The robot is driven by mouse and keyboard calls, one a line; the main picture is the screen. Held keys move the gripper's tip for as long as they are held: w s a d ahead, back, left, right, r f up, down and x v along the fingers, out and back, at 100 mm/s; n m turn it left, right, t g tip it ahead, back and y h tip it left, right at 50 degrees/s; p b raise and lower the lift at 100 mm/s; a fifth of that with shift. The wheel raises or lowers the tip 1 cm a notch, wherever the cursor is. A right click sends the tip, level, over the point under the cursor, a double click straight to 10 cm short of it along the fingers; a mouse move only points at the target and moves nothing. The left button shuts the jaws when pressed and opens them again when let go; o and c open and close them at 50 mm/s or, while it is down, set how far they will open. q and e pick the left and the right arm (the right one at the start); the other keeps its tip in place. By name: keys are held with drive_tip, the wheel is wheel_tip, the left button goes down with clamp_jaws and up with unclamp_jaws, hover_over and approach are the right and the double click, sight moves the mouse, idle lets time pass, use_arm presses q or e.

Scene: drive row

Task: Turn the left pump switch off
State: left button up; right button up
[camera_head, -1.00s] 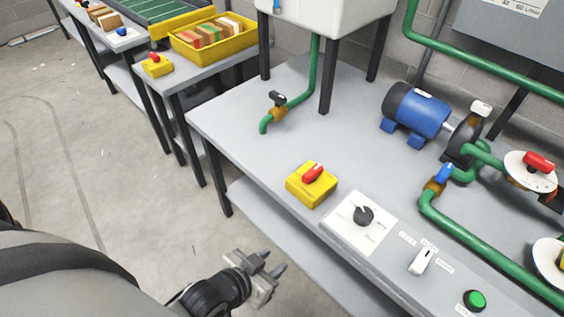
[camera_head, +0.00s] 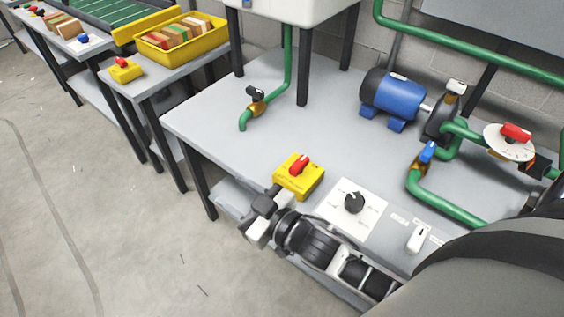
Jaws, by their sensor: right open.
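A yellow switch box (camera_head: 311,184) with a red rotary knob (camera_head: 299,165) sits at the front of the grey pump bench (camera_head: 225,150); its lettering is too small to read. A white panel with a black dial (camera_head: 354,202) is to its right, then a white lever switch (camera_head: 418,238). I cannot tell from labels which is the left pump switch. My right gripper (camera_head: 264,211) is open and empty, just left of and in front of the yellow box, at the bench's front edge. It looks apart from the knob. My left gripper is out of view.
A blue pump motor (camera_head: 392,97) stands behind, with green pipes, a blue-handled valve (camera_head: 427,152) and a red-handled valve (camera_head: 515,132). A black-handled tap (camera_head: 255,100) is below a white tank. Another yellow switch box (camera_head: 125,70) sits on the table further left. The floor at left is clear.

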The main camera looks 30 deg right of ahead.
drive_tip(key=w+a+r+n+y+b, duration=0.1)
drive_tip(key=w+a+r+n+y, duration=0.25)
drive_tip(key=r+n+y, duration=0.2)
wheel_tip(320, 180, up, 3)
drive_tip(key=n+g+h+b, duration=0.7)
drive_tip(key=n+g+h, duration=0.45)
drive_tip(key=g, duration=0.45)
hover_over(299, 162)
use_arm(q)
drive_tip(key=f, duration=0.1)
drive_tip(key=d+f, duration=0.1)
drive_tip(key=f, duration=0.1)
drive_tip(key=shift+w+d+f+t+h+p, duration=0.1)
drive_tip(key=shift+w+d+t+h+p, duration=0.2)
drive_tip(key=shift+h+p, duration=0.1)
use_arm(e)
drive_tip(key=shift+m+h, duration=0.3)
drive_tip(key=shift+h, duration=0.1)
wheel_tip(299, 162, down, 16)
drive_tip(key=shift+s+r, duration=0.1)
drive_tip(key=shift+r, duration=0.1)
